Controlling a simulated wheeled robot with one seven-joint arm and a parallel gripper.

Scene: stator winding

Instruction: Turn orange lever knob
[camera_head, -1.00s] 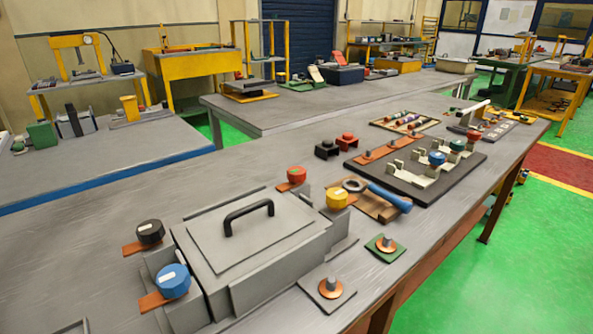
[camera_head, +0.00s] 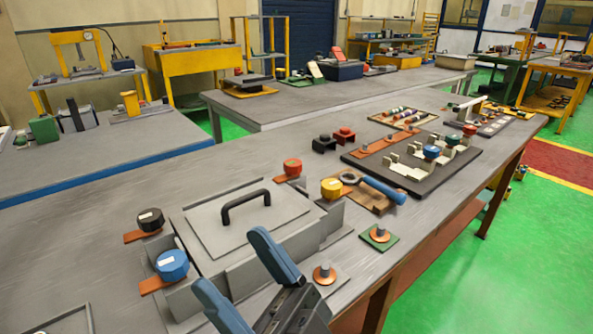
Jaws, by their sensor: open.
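A grey box (camera_head: 217,213) with a black handle stands on the near workbench, with round knobs on copper-orange levers at its corners. At the far side are a red-orange knob (camera_head: 292,167) and a yellow-orange knob (camera_head: 332,188). At the left side are a black knob (camera_head: 150,220) and a blue knob (camera_head: 172,265). My gripper (camera_head: 231,263) is open and empty at the bottom centre, its two blue-grey fingers spread in front of the box's near side. It is apart from every knob and hides part of the box.
Two small plates with copper-ringed posts, one on a green base (camera_head: 380,238) and one grey (camera_head: 325,274), lie at the bench's right edge. A blue-handled tool (camera_head: 384,190) lies beyond. A dark board (camera_head: 407,178) holds clips and knobs.

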